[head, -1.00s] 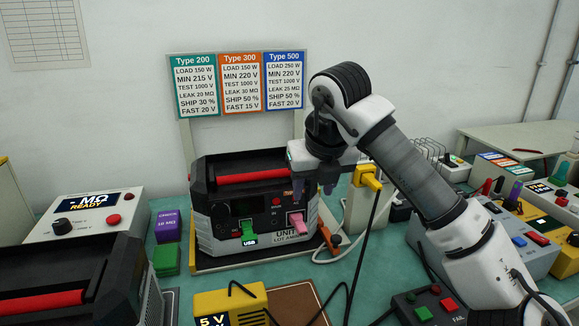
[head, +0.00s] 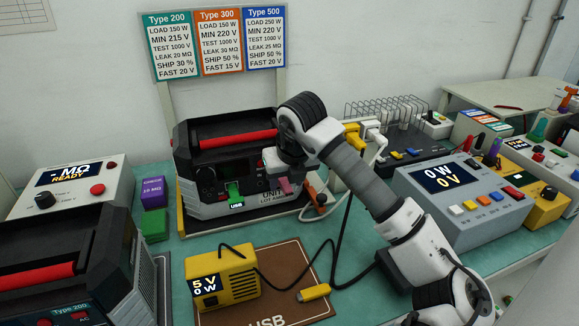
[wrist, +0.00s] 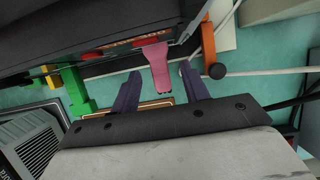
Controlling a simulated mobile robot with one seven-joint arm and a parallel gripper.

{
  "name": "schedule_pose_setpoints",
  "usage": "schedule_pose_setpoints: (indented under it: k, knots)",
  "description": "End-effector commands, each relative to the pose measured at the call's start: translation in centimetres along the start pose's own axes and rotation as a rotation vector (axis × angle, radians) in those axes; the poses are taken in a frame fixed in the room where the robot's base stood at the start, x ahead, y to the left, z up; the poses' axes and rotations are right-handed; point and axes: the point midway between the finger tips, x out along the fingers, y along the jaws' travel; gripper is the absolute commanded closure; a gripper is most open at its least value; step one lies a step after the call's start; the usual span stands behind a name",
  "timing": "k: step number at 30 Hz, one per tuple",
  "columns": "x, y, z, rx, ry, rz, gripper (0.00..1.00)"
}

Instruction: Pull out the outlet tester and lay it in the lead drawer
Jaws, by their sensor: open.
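A small pink plug-like piece, which I take for the outlet tester (head: 284,187), sits at the front of the black and grey power unit (head: 240,202), right of the green USB plug (head: 234,194). In the wrist view the pink tester (wrist: 157,66) reaches out from the unit's face, between the two dark purple fingers of my gripper (wrist: 159,72). The fingers are apart, with a gap on both sides of it. In the head view my gripper (head: 283,172) is at the tester, its fingers mostly hidden. I cannot make out a lead drawer.
An orange lever-like piece (wrist: 208,48) is close beside the right finger. A yellow 5 V box (head: 228,276) stands on the brown USB mat (head: 303,307), with its cable in front of the unit. A grey meter box (head: 458,190) stands right of my arm.

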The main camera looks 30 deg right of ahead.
Motion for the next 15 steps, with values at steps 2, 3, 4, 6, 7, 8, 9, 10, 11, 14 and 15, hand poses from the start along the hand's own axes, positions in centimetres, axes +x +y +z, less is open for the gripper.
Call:
schedule_pose_setpoints:
  k: [2,3,4,6,7,8,9,10,11,14,15]
  knots:
    - [0.5,0.02,0.0,0.0,0.0,0.001,0.55]
    - [0.66,0.03,-0.01,0.0,0.0,0.001,0.55]
    - [0.75,0.03,-0.02,0.0,0.001,0.001,0.55]
    - [0.86,0.03,-0.02,0.0,0.001,0.0,0.55]
    - [0.88,0.03,-0.02,0.0,0.001,0.0,0.55]
    - [0.88,0.03,-0.02,0.0,0.001,0.0,0.55]
    - [0.88,0.02,-0.02,0.0,0.001,0.0,0.55]
    - [0.87,0.02,-0.02,0.0,0.001,0.0,0.55]
    - [0.87,0.02,-0.02,0.0,0.001,0.0,0.55]
    - [0.85,0.01,-0.02,0.0,0.001,0.0,0.63]
    - [0.85,0.01,-0.02,0.0,0.001,0.0,0.68]
